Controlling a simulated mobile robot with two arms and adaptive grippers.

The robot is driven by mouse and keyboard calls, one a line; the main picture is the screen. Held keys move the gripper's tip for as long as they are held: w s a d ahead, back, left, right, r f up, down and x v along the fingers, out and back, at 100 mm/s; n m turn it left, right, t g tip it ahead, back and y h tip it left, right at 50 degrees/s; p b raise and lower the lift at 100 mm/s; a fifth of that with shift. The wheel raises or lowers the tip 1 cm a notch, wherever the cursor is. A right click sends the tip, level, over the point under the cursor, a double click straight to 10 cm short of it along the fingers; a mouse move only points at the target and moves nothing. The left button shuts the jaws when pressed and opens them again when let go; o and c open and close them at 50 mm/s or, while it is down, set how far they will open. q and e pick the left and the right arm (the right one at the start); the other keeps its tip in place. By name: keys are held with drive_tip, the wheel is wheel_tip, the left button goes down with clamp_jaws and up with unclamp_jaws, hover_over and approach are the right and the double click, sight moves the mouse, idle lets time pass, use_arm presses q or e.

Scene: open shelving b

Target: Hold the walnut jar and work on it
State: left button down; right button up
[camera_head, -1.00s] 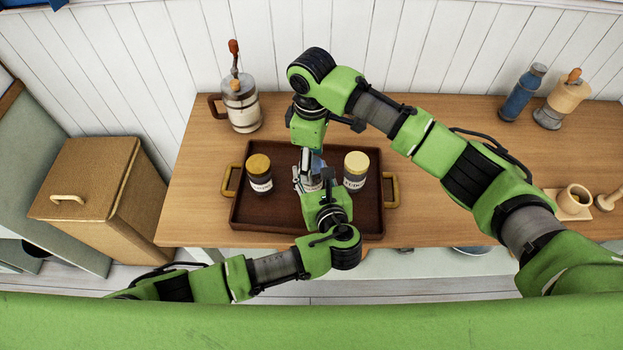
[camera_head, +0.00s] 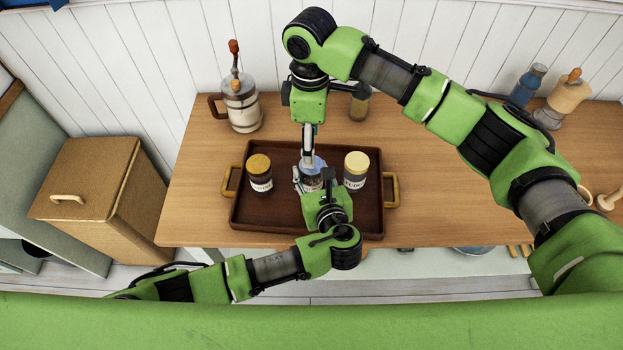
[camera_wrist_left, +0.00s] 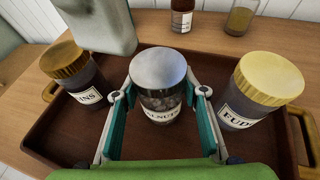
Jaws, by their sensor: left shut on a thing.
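The walnut jar (camera_wrist_left: 160,95), dark contents under a pale blue-grey lid, stands upright in the middle of the brown tray (camera_head: 270,216). Its label is only partly readable. My left gripper (camera_wrist_left: 157,118) is shut on the jar, with teal finger pads on both sides of its body. In the head view the jar's lid (camera_head: 314,163) shows, and my left wrist hides much of its body. My right gripper (camera_head: 308,150) is just behind and above the lid in the head view. No right finger shows on the lid in the left wrist view. Its opening cannot be made out.
A gold-lidded jar (camera_head: 259,172) stands left in the tray and a yellow-lidded fudge jar (camera_head: 355,171) right. A canister (camera_head: 241,105) stands behind left. A brown bottle (camera_wrist_left: 182,15) and a yellowish jar (camera_wrist_left: 241,17) stand behind the tray.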

drive_tip(key=shift+d+r+n, duration=0.15)
drive_tip(key=shift+r+n, duration=0.35)
drive_tip(key=shift+f, duration=4)
